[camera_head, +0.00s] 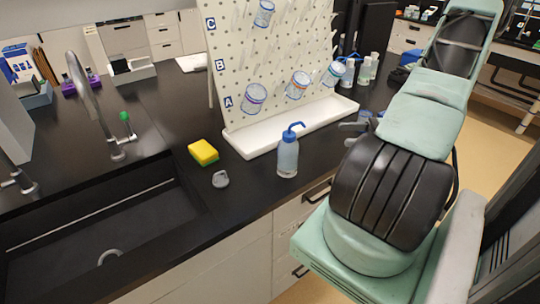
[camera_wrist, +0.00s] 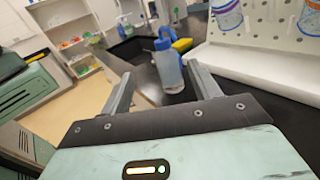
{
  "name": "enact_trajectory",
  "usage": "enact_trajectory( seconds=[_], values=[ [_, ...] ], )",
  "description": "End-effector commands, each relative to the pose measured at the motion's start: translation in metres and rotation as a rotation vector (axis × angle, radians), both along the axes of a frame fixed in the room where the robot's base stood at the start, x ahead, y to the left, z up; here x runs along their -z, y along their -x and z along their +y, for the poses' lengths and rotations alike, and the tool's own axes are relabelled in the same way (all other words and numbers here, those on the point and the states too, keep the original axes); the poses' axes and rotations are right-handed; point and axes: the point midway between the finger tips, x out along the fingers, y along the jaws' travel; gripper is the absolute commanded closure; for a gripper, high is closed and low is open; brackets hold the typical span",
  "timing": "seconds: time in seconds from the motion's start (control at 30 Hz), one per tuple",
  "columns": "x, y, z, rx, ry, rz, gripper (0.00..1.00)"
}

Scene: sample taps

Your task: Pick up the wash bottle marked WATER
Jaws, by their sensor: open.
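A wash bottle (camera_head: 288,158) with a blue cap and bent blue spout stands upright near the front edge of the black counter; no marking is readable on it. In the wrist view the bottle (camera_wrist: 168,70) appears ahead, between the fingers, and does not look gripped. My gripper (camera_head: 352,133) is to its right in the head view, apart from it, partly hidden behind my arm. In the wrist view my gripper (camera_wrist: 158,84) is open and empty. Another bottle with a blue top (camera_head: 348,72) stands farther back, right of the pegboard; its label is unreadable.
A white pegboard (camera_head: 270,50) with hanging beakers stands in a white tray (camera_head: 240,146) behind the bottle. A yellow-green sponge (camera_head: 203,152) and a grey round item (camera_head: 221,179) lie to the left. A sink (camera_head: 90,235) with a tap (camera_head: 90,92) is farther left.

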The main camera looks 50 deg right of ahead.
Motion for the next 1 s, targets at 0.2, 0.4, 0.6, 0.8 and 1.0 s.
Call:
enact_trajectory(
  seconds=[0.2, 0.4, 0.6, 0.8, 1.0],
  values=[
    [-0.002, -0.011, 0.008, 0.025, -0.017, -0.007, 0.38],
    [-0.003, -0.043, 0.034, 0.023, -0.015, -0.005, 0.38],
    [-0.002, -0.073, 0.057, 0.024, -0.014, -0.005, 0.38],
    [0.000, -0.086, 0.066, 0.025, -0.011, -0.005, 0.38],
    [-0.002, -0.103, 0.080, 0.022, -0.013, -0.005, 0.38]
  ],
)
